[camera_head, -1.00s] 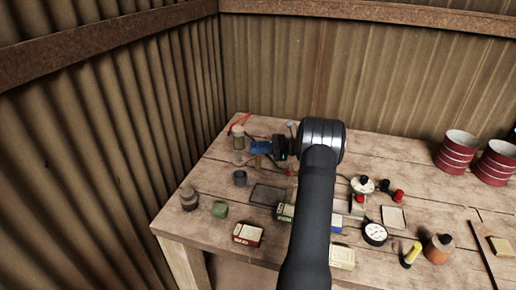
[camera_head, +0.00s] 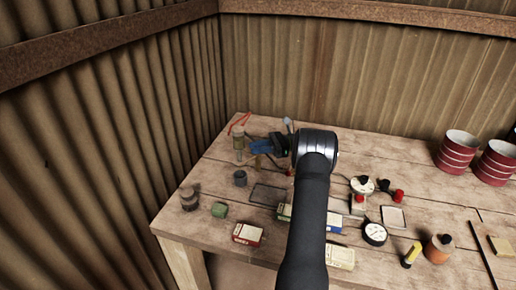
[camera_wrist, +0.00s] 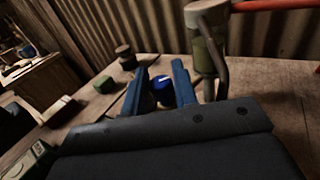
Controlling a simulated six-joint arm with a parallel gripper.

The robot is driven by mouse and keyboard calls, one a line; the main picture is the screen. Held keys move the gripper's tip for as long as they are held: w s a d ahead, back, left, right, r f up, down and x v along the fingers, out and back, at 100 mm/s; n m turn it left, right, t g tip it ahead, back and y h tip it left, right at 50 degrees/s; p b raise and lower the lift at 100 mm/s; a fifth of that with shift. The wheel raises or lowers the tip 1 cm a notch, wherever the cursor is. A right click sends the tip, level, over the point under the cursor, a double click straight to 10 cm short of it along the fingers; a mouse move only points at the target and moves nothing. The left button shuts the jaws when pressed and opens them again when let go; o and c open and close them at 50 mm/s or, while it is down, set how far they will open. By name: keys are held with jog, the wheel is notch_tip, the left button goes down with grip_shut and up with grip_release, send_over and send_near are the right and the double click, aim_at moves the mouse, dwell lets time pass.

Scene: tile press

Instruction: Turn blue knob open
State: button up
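The blue knob (camera_wrist: 162,86), a small dark blue round piece with a white mark on top, shows in the wrist view between the two fingers of my gripper (camera_wrist: 160,74). The fingers are blue and apart, with gaps visible beside the knob, so the gripper is open. I cannot tell how far the knob lies beyond the fingertips. In the head view my gripper (camera_head: 257,150) is over the back left of the table.
A green and tan upright cylinder (camera_head: 238,142) stands close to the gripper, with a red-handled item behind. A dark pot (camera_head: 190,200), a green block (camera_head: 219,210) and a red box (camera_head: 248,233) stand at the front left. The corrugated wall is close on the left.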

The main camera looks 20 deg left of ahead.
jog(key=shift+o, duration=1.3)
jog(key=shift+m+t+y, duration=0.3)
jog(key=shift+m+t, duration=0.1)
jog(key=shift+t, duration=0.1)
